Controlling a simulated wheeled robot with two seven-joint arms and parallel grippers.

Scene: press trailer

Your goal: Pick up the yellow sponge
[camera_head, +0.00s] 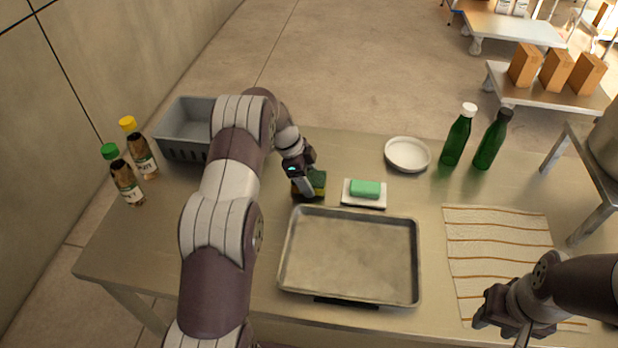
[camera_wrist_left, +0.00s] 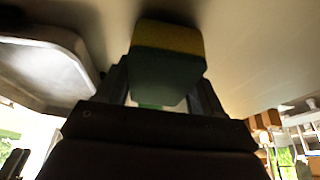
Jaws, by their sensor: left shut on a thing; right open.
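The sponge (camera_head: 317,183), yellow with a dark green side, is at the table's middle, just left of the small white dish. My left gripper (camera_head: 304,186) is over it and shut on it, partly hiding it. In the left wrist view the sponge (camera_wrist_left: 168,55) sits between the two fingers (camera_wrist_left: 162,90), its yellow part at the top and dark green part below. I cannot tell whether it touches the table. My right gripper (camera_head: 524,334) is open and empty over the striped cloth's lower edge at the right.
A metal tray (camera_head: 350,255) lies in front of the sponge. A white dish (camera_head: 347,199) holds a green soap bar (camera_head: 365,188). A grey bin (camera_head: 183,153), two sauce bottles, a white bowl (camera_head: 408,155), two green bottles and a striped cloth (camera_head: 495,245) share the table.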

